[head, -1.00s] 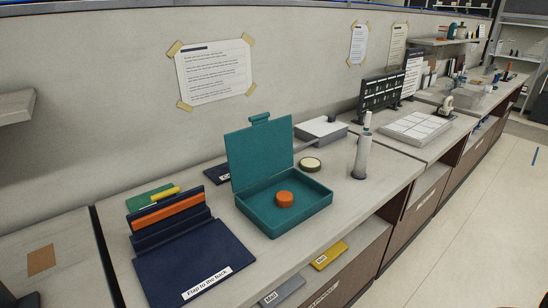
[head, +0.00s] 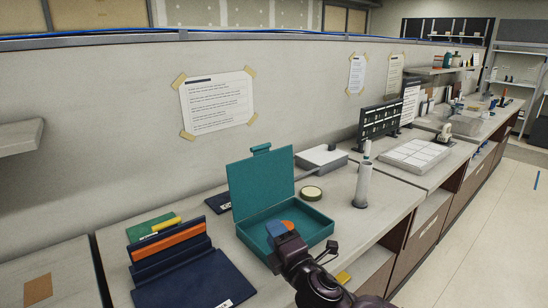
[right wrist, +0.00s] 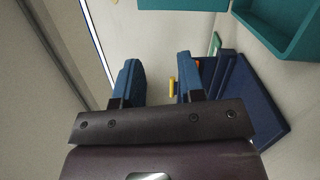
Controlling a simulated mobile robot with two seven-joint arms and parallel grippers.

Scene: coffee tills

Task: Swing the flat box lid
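The flat box is a teal open tray (head: 318,226) on the counter, with its hinged lid (head: 260,186) standing up at the back left. An orange round piece (head: 288,223) lies inside, partly hidden by my right gripper (head: 278,232). In the head view this gripper overlaps the tray's front; I cannot tell whether it touches. In the right wrist view the gripper (right wrist: 158,82) has its blue fingertips wide apart with nothing between them. Teal parts of the box (right wrist: 283,28) show at the top of that view. My left gripper is not in view.
A navy stand (head: 190,279) with an orange strip is left of the box. A green item with a yellow bar (head: 166,224) lies behind it. A round tin (head: 311,193), a grey cylinder (head: 362,184) and a white-topped box (head: 321,158) stand behind and right.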

